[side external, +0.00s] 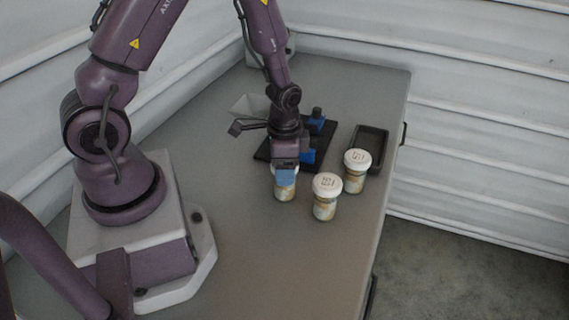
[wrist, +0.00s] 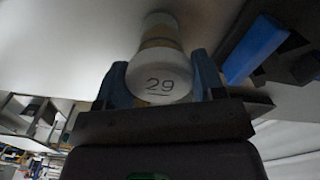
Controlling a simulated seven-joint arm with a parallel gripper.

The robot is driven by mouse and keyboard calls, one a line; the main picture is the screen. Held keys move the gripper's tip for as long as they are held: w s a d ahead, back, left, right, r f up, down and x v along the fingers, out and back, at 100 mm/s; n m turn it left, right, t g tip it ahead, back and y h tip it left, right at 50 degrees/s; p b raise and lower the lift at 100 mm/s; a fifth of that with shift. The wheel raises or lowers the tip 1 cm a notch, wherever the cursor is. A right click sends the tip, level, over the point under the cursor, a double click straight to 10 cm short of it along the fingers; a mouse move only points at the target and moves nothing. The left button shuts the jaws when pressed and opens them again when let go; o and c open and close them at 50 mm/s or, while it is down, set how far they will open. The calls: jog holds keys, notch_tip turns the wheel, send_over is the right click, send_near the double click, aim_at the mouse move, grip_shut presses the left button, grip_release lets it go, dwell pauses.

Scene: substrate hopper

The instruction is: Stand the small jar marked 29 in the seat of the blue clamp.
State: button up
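The small jar marked 29 (wrist: 160,75) has a white lid and shows in the wrist view between the two fingers of my gripper (wrist: 160,68). In the side view the jar (side external: 284,190) is below my gripper (side external: 285,174), its lid mostly hidden by the fingers. The fingers are at both sides of the lid, very close to it; I cannot tell whether they press on it. The blue clamp (side external: 308,156) is on a dark base plate behind my gripper, partly hidden by it. Its blue part (wrist: 255,48) shows at the right in the wrist view. Its seat is not clearly visible.
Two other white-lidded jars stand to the right, one nearer (side external: 326,197) and one farther back (side external: 355,171). A black tray (side external: 383,142) lies behind them near the table's right edge. A grey funnel-like hopper (side external: 248,106) is behind my gripper. The front of the table is clear.

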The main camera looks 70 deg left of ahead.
jog(key=shift+c, duration=0.4)
jog(key=shift+r, duration=2.5)
jog(key=w+a+r, duration=0.4)
jog(key=w+a, duration=0.7)
jog(key=a, duration=0.2)
jog(key=shift+w+a+f, duration=0.1)
jog(key=shift+w+f, duration=0.05)
jog(key=shift+f, duration=3.45)
jog(key=shift+f, duration=0.2)
jog(key=o, duration=0.9)
